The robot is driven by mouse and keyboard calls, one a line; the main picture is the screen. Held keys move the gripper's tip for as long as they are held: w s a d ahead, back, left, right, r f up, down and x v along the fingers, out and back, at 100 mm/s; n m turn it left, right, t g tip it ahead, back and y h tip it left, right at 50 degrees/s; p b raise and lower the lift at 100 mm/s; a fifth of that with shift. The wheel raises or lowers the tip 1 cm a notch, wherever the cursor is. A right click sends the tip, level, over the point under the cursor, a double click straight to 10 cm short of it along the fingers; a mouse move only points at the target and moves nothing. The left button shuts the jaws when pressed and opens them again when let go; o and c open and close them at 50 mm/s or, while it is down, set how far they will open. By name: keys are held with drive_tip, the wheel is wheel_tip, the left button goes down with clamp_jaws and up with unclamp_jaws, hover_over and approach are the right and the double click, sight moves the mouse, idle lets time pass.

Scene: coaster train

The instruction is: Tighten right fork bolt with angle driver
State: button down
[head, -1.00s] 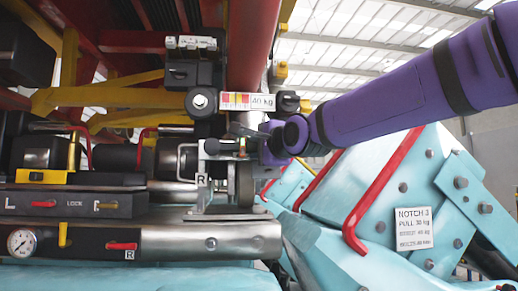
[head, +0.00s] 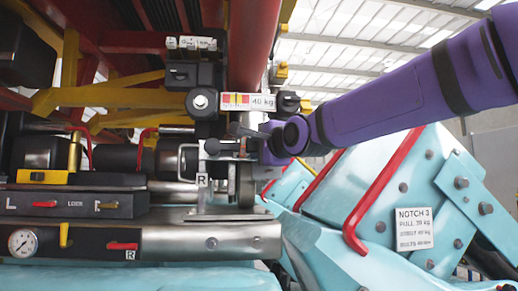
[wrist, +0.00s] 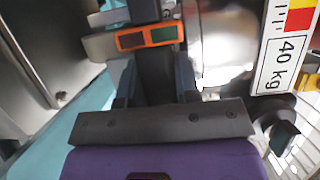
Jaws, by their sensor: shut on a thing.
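My purple gripper (head: 272,143) reaches in from the right in the head view, beside the metal fork assembly marked R (head: 203,180). In the wrist view my gripper (wrist: 153,88) has its two grey fingers closed on a dark grey tool, which looks like the angle driver (wrist: 153,66). The driver has an orange-framed panel with dark windows. In the head view the driver (head: 246,132) shows as a dark bar pointing left over the fork assembly. The right fork bolt is not clearly visible, and I cannot tell whether the driver's tip touches it.
A 40 kg gauge plate (head: 248,102) and a round black knob (head: 289,102) sit just above my gripper. A red post (head: 254,45) rises behind. A turquoise frame with a red bar (head: 385,185) stands to the right. A metal beam (head: 210,241) runs below.

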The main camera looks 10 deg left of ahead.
drive_tip(key=shift+s+d+r, duration=0.1)
drive_tip(key=shift+d, duration=0.05)
drive_tip(key=shift+s+d, duration=0.25)
drive_tip(key=shift+s, duration=0.8)
drive_tip(key=shift+s+d, duration=0.2)
drive_tip(key=shift+s, duration=0.8)
